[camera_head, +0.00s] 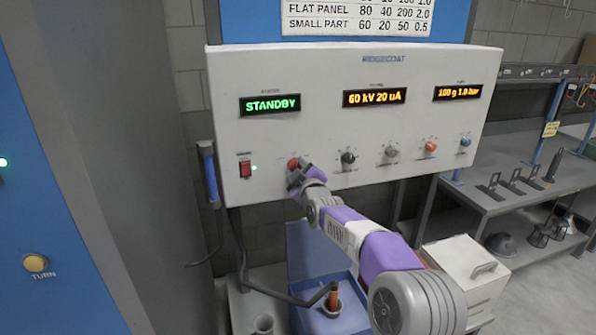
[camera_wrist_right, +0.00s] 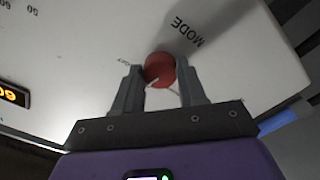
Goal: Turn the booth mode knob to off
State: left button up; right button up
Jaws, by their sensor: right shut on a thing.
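The red mode knob (camera_head: 293,163) is on the lower left of the white control panel (camera_head: 300,95). In the right wrist view the knob (camera_wrist_right: 159,68) sits beside the word MODE, with a pale pointer line on its face. My right gripper (camera_head: 299,175) is at the knob. In the right wrist view my right gripper's fingers (camera_wrist_right: 158,82) stand on both sides of the knob and are closed on it. The status display (camera_head: 270,105) reads STANDBY in green. The labels around the knob are mostly hidden or too small to read. My left gripper is not in view.
A black knob (camera_head: 348,158), grey knob (camera_head: 391,151), orange knob (camera_head: 430,146) and blue knob (camera_head: 465,142) are to the right. A blue bin (camera_head: 309,270) stands below the panel.

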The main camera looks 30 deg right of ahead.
jog(key=shift+n, duration=1.2)
jog(key=o, duration=1.1)
jog(key=shift+c, duration=0.2)
jog(key=shift+s, duration=0.15)
jog(key=v, duration=0.7)
jog(key=shift+s, duration=0.15)
jog(key=shift+f, duration=0.1)
